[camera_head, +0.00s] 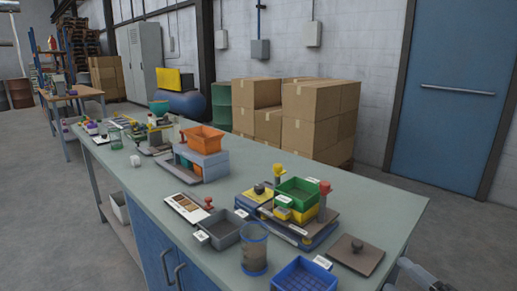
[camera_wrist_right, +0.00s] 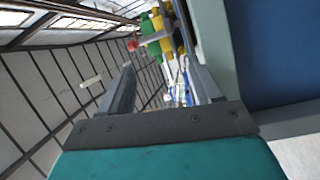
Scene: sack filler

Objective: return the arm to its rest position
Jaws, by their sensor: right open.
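My right gripper (camera_head: 408,279) shows only in part at the bottom right of the head view, beside the near right corner of the workbench (camera_head: 395,215). In the right wrist view my right gripper (camera_wrist_right: 160,75) has its two grey fingers apart, with nothing held between them. The workbench edge runs close along the right side of that view. My left gripper is in neither view.
Nearest on the bench are a brown plate with a knob (camera_head: 355,256), a blue basket (camera_head: 303,275) and a clear cup (camera_head: 254,250). A green bin (camera_head: 297,192) stands on the sack filler behind. Cardboard boxes (camera_head: 312,115) and a blue door (camera_head: 455,100) are beyond.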

